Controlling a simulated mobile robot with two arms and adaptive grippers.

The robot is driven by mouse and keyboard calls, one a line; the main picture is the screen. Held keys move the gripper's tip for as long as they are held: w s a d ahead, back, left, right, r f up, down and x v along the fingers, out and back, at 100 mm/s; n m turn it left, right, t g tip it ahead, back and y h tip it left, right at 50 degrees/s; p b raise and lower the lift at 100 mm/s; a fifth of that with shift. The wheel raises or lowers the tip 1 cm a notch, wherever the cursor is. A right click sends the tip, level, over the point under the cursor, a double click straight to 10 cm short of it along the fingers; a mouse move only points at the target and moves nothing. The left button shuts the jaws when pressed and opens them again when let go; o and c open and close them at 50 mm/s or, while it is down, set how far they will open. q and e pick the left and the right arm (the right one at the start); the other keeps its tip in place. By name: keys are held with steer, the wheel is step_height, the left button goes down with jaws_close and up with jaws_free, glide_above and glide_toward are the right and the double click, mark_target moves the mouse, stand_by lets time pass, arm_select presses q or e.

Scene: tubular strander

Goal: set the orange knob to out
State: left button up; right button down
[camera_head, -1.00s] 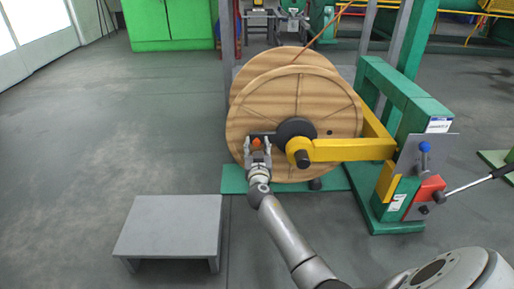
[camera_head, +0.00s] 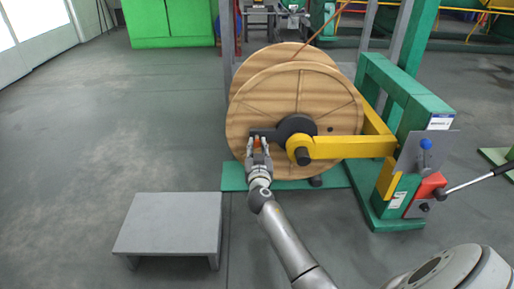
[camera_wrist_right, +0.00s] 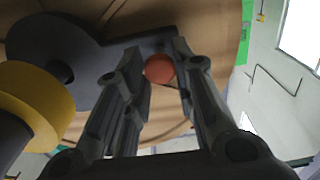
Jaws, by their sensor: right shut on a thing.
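The orange knob (camera_head: 258,143) sits at the end of a dark arm (camera_head: 266,133) that reaches left from the dark hub (camera_head: 297,128) on the wooden reel (camera_head: 300,85). My right gripper (camera_head: 258,146) is shut on the knob, with one finger on each side of it. In the right wrist view the knob (camera_wrist_right: 159,68) shows as a red-orange ball between the fingertips. The fingers hide part of the knob in the head view. My left gripper is not in view.
A yellow arm (camera_head: 345,147) runs from the hub to the green frame (camera_head: 408,100) at the right. A red block (camera_head: 428,190) with a lever is mounted there. A grey step (camera_head: 170,225) stands at the lower left.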

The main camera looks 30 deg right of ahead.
steer(key=shift+s+a+f, duration=0.1)
steer(key=shift+a+f, duration=0.05)
steer(key=c, duration=1.5)
jaws_free()
steer(key=shift+c, duration=0.2)
steer(key=o, duration=0.4)
steer(key=shift+s, duration=0.15)
steer(key=shift+c, duration=0.2)
steer(key=shift+r, duration=0.3)
step_height(320, 180, up, 10)
steer(key=shift+f, duration=0.15)
